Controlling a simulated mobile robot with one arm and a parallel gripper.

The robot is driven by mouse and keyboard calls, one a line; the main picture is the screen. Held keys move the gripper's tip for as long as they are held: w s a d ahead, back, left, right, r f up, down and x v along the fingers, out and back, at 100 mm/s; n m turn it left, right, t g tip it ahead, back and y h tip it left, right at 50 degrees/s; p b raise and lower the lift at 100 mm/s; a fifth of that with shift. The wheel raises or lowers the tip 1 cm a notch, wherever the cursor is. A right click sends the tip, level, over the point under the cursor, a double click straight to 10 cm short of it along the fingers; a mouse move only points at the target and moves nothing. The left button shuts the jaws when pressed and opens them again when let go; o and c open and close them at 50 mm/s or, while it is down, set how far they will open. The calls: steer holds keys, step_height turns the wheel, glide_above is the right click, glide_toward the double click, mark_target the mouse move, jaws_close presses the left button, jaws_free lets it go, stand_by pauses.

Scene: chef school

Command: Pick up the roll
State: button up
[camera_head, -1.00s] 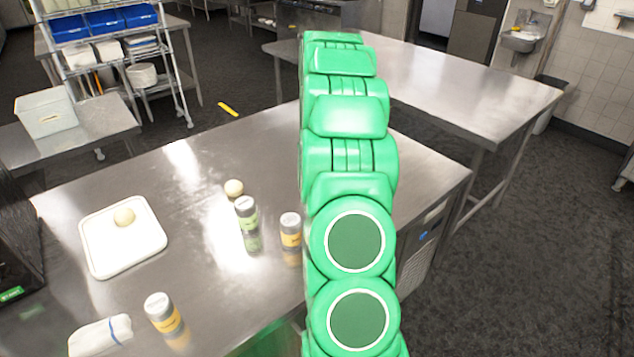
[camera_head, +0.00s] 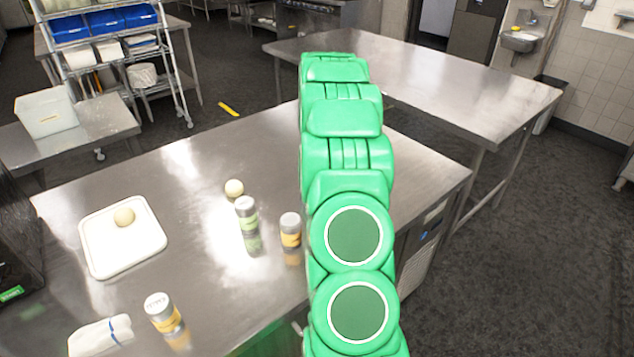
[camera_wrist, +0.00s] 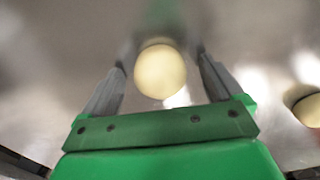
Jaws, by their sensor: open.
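A pale, round roll (camera_wrist: 160,72) shows in the wrist view between the two grey fingers of my open gripper (camera_wrist: 161,60). The fingers stand apart on either side of it, with visible gaps. In the head view one round roll (camera_head: 234,188) lies on the steel table, behind the green-labelled shaker. Another round roll (camera_head: 124,216) lies on the white tray (camera_head: 105,262). I cannot tell which roll the wrist view shows. My gripper is hidden in the head view behind my green arm.
A green-labelled shaker (camera_head: 246,212) and a yellow-labelled shaker (camera_head: 290,230) stand near the table roll. Another shaker (camera_head: 163,312) and a folded white cloth (camera_head: 98,337) are at the front left. A round pale thing (camera_wrist: 309,108) shows at the wrist view's right edge.

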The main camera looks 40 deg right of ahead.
steer(key=c, duration=1.1)
steer(key=shift+r, duration=0.15)
steer(key=shift+r, duration=0.25)
step_height(320, 180, up, 3)
steer(key=shift+s+f, duration=0.15)
steer(key=shift+f, duration=0.05)
steer(key=shift+s+a+r, duration=1.25)
steer(key=shift+s+r, duration=0.35)
steer(key=shift+s, duration=0.3)
steer(key=shift+s+a+r, duration=1.3)
steer(key=shift+s+r, duration=0.3)
steer(key=shift+s, duration=0.35)
steer(key=shift+s+a+r, duration=1.25)
steer(key=shift+s+r, duration=0.35)
steer(key=shift+s, duration=0.3)
